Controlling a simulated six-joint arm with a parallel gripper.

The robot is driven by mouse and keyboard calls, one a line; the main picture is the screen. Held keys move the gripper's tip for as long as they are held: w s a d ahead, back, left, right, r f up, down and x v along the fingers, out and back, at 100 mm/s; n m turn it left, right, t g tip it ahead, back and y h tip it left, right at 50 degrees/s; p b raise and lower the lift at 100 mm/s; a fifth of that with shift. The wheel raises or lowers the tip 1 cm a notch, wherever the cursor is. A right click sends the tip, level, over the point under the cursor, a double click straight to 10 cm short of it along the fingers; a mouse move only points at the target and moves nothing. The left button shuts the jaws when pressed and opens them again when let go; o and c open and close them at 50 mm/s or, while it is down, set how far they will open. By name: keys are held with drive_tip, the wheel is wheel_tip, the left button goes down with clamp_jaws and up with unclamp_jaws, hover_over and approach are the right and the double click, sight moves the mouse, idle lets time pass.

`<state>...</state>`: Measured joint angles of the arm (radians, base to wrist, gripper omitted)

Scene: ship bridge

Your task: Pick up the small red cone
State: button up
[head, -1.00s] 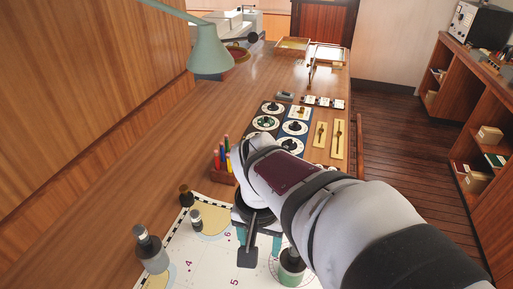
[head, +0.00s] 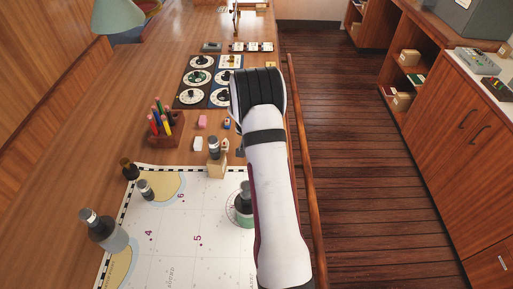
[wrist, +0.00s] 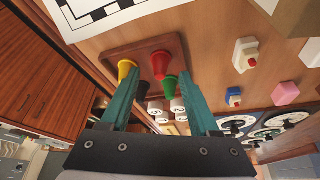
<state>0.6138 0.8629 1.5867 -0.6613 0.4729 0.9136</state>
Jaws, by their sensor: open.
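The red cone (wrist: 160,65) stands in a shallow wooden tray (wrist: 112,52) in the wrist view. A yellow cone (wrist: 125,68), a green cone (wrist: 168,87) and a partly hidden black piece (wrist: 141,90) share the tray. My gripper (wrist: 158,80) is open, with its two teal fingers pointing toward the tray. The red cone shows between and a little beyond the fingertips, with nothing seen between the fingers being held. The left fingertip overlaps the yellow cone in the picture; I cannot tell whether they touch. In the head view my arm hides the gripper and cones.
Small ship models (wrist: 246,55) and a pink block (wrist: 285,93) lie to the right. In the head view, a pencil holder (head: 166,130), bottles (head: 104,230) and a chart (head: 175,240) occupy the desk.

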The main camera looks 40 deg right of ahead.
drive_tip(key=shift+x, duration=1.05)
drive_tip(key=shift+s+a+f, duration=0.1)
drive_tip(key=shift+s, duration=0.15)
clamp_jaws()
